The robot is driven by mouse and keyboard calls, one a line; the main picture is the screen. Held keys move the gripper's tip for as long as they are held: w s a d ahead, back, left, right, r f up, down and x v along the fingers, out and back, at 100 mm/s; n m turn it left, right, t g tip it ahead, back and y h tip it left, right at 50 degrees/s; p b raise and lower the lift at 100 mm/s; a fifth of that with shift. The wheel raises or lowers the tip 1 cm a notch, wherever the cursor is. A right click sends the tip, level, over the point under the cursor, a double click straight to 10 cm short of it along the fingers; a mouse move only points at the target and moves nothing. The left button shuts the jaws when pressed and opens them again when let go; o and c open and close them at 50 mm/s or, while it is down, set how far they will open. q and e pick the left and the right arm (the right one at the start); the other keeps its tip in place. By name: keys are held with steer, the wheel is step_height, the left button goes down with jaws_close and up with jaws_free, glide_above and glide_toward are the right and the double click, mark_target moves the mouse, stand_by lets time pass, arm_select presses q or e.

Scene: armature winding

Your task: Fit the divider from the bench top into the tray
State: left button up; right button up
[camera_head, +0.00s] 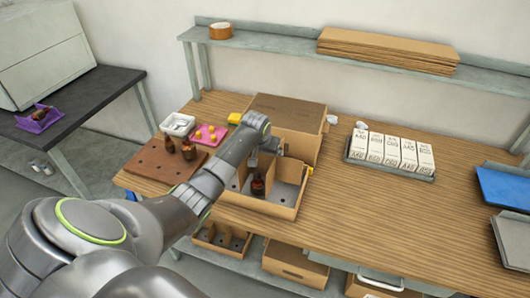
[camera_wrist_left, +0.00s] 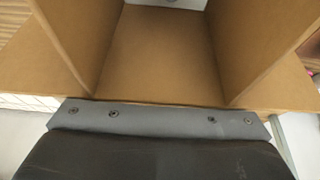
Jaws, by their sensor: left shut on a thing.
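My left gripper (camera_head: 268,150) is over the tray's back part, shut on the cardboard divider. The divider (camera_wrist_left: 160,50) fills much of the left wrist view, with upright panels at both sides of a flat middle. The arm hides much of the divider and the tray's left side in the head view. I cannot tell how deep the divider sits in the tray. My right gripper is not in view.
A large closed carton (camera_head: 290,108) stands right behind the tray. White boxes (camera_head: 392,152) stand in a grey tray to the right. Bench between is clear.

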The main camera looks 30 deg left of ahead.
arm_select(q)
steer(key=shift+f, duration=0.8)
steer(key=o, duration=0.8)
steer(key=shift+r, duration=0.1)
steer(key=b+v, duration=0.2)
steer(key=v, duration=1.5)
steer(key=shift+s, duration=0.2)
steer(key=shift+d+r, duration=0.1)
steer(key=shift+r, duration=0.05)
